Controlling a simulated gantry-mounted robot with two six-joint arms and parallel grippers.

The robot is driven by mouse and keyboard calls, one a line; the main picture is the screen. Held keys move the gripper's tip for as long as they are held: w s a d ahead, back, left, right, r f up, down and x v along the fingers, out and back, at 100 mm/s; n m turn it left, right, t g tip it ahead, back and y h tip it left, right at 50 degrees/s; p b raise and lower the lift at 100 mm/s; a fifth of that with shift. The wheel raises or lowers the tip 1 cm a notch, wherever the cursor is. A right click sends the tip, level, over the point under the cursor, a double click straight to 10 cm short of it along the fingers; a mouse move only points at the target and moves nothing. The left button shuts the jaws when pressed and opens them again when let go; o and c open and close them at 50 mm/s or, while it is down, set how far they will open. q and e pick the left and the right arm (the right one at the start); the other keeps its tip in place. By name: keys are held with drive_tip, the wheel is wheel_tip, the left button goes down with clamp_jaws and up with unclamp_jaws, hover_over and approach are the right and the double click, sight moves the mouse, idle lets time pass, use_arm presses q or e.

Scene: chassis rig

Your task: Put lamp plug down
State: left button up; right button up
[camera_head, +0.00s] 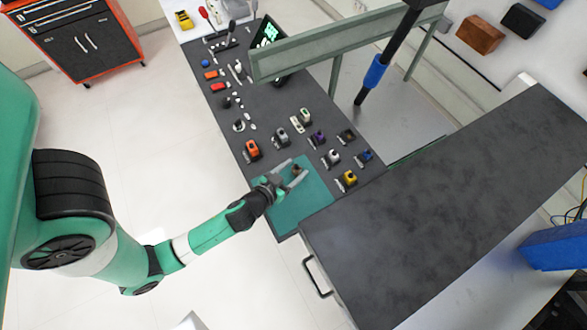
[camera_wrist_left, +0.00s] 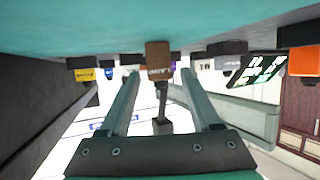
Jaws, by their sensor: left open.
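The lamp plug appears to be the small brown block (camera_head: 296,169) at the green mat (camera_head: 298,211), beside the tips of my left gripper (camera_head: 292,173). In the left wrist view, which looks upside down, the brown block (camera_wrist_left: 158,54) touches the mat (camera_wrist_left: 160,28) or is very close to it. A grey stem hangs from it in that picture, between the two fingers of the left gripper (camera_wrist_left: 162,88). The fingers are spread, with clear gaps on both sides of the stem. My right gripper is not in view.
Several coloured connectors stand on the dark table around the mat, including an orange one (camera_head: 252,148) and a yellow one (camera_head: 347,178). A grey-green raised beam (camera_head: 340,48) crosses behind. A dark cabinet top (camera_head: 440,190) borders the right. The mat's lower part is clear.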

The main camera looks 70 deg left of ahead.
use_arm(q)
drive_tip(key=shift+r+p, duration=0.35)
drive_tip(key=shift+p, duration=0.05)
drive_tip(key=v, duration=0.3)
drive_tip(key=b+v, duration=0.1)
drive_tip(key=v, duration=0.4)
drive_tip(key=shift+s+d+f+b, duration=0.15)
drive_tip(key=shift+s+d+b, duration=0.15)
drive_tip(key=shift+d+b, duration=0.1)
drive_tip(key=p+v, duration=0.1)
drive_tip(key=p, duration=0.2)
drive_tip(key=p+v, duration=0.2)
drive_tip(key=p, duration=0.1)
drive_tip(key=shift+a+r, duration=0.15)
drive_tip(key=shift+r, duration=0.15)
drive_tip(key=shift+f, duration=0.1)
